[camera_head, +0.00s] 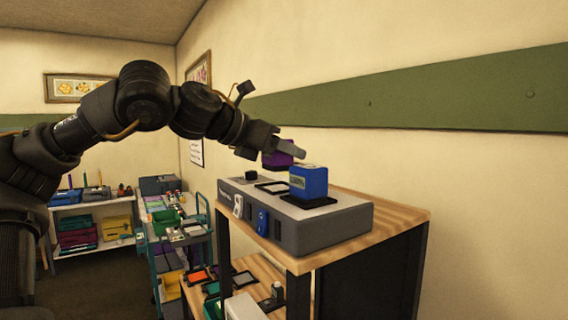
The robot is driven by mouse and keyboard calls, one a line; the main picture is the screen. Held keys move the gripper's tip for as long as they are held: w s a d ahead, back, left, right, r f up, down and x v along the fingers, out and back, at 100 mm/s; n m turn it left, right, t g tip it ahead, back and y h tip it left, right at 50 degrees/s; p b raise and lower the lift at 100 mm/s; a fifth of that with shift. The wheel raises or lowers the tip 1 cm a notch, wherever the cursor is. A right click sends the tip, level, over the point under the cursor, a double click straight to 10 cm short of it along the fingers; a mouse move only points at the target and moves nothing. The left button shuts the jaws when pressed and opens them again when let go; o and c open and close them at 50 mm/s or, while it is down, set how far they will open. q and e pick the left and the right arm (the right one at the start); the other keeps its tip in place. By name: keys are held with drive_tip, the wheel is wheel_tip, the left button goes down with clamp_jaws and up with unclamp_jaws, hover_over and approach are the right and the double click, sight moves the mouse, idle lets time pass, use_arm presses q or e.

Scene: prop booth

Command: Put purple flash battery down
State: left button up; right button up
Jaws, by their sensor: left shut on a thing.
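The purple flash battery (277,159) is held in my left gripper (284,150), whose fingers are shut on it. It hangs a little above the grey charger unit (335,229), over its back part, near a black-framed square slot (273,187). The fingers cover part of the battery. A blue battery (308,182) stands upright on a black slot at the right part of the same unit. The held battery is behind and to the left of the blue one. My right gripper is not in view.
The unit rests on a wooden-topped stand (399,213). A lower wooden shelf (262,268) holds small items. A teal cart (150,245) and a white shelf (98,207) with coloured boxes stand at the left. The wall is close behind the stand.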

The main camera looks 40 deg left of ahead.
sight(284, 169)
use_arm(q)
drive_tip(key=shift+w+f, duration=0.1)
drive_tip(key=shift+f, duration=0.05)
drive_tip(key=f, duration=0.1)
drive_tip(key=f+p, duration=0.1)
drive_tip(key=f, duration=0.1)
drive_tip(key=shift+w+a+f, duration=0.15)
drive_tip(key=shift+w+a, duration=0.1)
drive_tip(key=shift+w, duration=0.05)
drive_tip(key=shift+a+f, duration=0.15)
drive_tip(key=shift+f, duration=0.1)
drive_tip(key=shift+s, duration=0.1)
drive_tip(key=shift+d+f, duration=0.1)
drive_tip(key=shift+d, duration=0.1)
drive_tip(key=o, duration=1.2)
drive_tip(key=shift+a, duration=0.1)
